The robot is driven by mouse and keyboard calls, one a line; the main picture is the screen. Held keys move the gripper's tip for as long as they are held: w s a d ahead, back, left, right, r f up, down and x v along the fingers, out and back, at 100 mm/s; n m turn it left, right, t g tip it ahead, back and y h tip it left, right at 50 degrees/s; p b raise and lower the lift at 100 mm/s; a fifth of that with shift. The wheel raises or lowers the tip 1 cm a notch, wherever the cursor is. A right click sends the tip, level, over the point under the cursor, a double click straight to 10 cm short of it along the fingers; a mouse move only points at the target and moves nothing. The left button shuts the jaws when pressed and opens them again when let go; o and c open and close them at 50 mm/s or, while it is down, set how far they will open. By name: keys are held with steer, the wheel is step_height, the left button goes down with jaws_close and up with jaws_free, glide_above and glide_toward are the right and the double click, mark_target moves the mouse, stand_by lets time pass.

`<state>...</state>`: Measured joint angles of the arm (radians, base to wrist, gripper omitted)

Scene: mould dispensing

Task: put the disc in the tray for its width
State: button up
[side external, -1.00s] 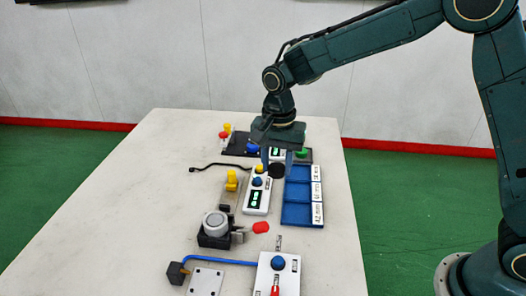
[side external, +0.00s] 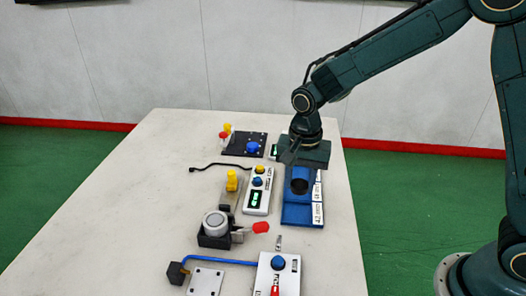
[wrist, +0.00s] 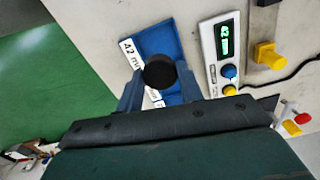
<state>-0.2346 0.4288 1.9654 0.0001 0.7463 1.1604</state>
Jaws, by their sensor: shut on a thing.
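A black disc (side external: 299,186) is held between the fingers of my gripper (side external: 299,178), over the row of blue trays (side external: 297,215). In the wrist view the disc (wrist: 160,71) sits between the two blue fingers of my gripper (wrist: 159,87). It covers part of the blue trays (wrist: 151,40) and their labels. The label (wrist: 131,52) at the far end there appears to read 42 mm. The white gauge (side external: 257,192) has a lit green display (wrist: 227,40) that appears to read 42. My gripper hides the rear trays in the side view.
A yellow-handled fixture (side external: 231,182) stands left of the gauge. A round grey-topped device (side external: 215,222) and a box with a blue knob (side external: 278,264) are nearer the camera. A black panel with buttons (side external: 243,145) is at the back. The table's left side is clear.

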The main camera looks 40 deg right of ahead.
mark_target(297, 213)
steer(key=shift+f, duration=3.85)
steer(key=shift+f, duration=0.3)
steer(key=o, duration=1)
steer(key=shift+o, duration=0.2)
steer(key=shift+r, duration=0.15)
steer(key=shift+r, duration=3.35)
